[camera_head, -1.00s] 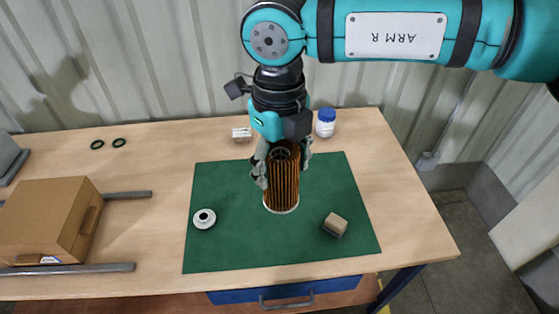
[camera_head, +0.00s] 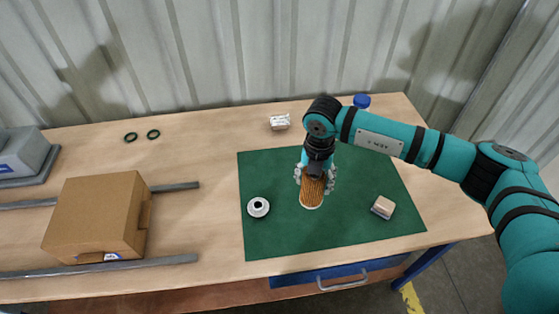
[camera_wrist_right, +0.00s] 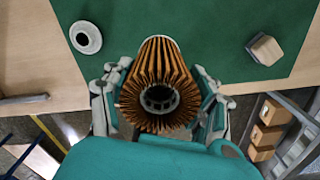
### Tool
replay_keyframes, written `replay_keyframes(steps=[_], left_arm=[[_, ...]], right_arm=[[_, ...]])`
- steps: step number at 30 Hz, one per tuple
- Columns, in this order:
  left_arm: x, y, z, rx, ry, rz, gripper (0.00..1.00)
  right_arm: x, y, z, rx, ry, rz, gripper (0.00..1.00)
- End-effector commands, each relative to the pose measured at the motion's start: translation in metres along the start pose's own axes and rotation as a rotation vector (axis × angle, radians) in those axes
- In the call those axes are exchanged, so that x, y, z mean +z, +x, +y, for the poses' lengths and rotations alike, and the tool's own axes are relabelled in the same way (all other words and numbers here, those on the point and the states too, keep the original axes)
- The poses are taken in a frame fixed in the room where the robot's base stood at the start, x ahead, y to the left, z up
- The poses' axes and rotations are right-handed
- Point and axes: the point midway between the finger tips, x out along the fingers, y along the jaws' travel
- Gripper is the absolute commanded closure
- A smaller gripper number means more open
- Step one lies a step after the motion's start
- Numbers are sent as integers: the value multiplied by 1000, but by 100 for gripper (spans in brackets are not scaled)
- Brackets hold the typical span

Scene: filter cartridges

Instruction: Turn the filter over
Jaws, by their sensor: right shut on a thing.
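The filter (camera_head: 312,194) is a brown pleated cylinder with a pale rim at its lower end. It is over the middle of the green mat (camera_head: 345,232). My right gripper (camera_head: 315,181) is shut on its sides from above. I cannot tell whether the lower rim touches the mat. In the right wrist view the filter (camera_wrist_right: 150,62) sits between both fingers (camera_wrist_right: 160,105), its near end showing a dark ring with a hollow centre. My left gripper is not in view.
A white round part with a dark centre (camera_head: 258,207) lies on the mat's left side. A beige block (camera_head: 382,207) is on its right side. A cardboard box (camera_head: 95,215) rests between grey rails at left. A small white box (camera_head: 279,122), blue-capped bottle (camera_head: 361,101) and dark rings (camera_head: 131,137) are behind.

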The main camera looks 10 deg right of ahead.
Motion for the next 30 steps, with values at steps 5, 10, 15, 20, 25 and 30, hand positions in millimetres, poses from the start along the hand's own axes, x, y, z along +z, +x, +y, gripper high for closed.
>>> replay_keyframes(steps=[5, 10, 15, 20, 25, 30], left_arm=[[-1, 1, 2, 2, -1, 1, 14], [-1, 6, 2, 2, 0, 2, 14], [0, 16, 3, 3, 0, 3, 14], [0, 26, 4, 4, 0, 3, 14], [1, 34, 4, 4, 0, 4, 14], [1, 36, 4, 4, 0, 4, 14]], right_arm=[[2, 11, -10, 2, 41, -1, 75], [2, 19, -9, 3, 39, -1, 75], [1, 34, -9, 3, 38, 0, 75], [0, 50, -9, 2, 38, 0, 75], [0, 62, -9, 3, 38, 0, 75], [0, 67, -9, 3, 37, 0, 75]])
